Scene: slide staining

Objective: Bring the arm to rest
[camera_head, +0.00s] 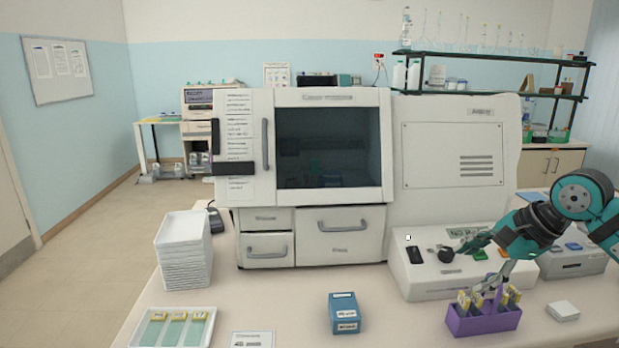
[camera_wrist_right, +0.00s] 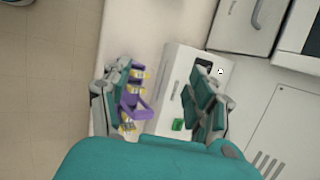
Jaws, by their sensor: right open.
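My right gripper (camera_head: 472,266) reaches in from the right in the head view, with its fingers spread wide and nothing seen between them. It is in front of the machine's control panel, above the purple rack (camera_head: 484,322), which holds several yellow-labelled slides. In the right wrist view the open fingers (camera_wrist_right: 160,102) stand far apart. The purple rack (camera_wrist_right: 137,107) shows partly behind the left-hand finger there. Whether a fingertip touches the rack or slides cannot be told. My left gripper is in neither view.
The large white machine (camera_head: 286,150) stands behind, with its control panel (camera_head: 420,277) beside the gripper. A blue box (camera_head: 344,313), a stack of white trays (camera_head: 184,250) and a tray of slides (camera_head: 137,338) stand on the table. A small white block (camera_head: 563,311) is right of the rack.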

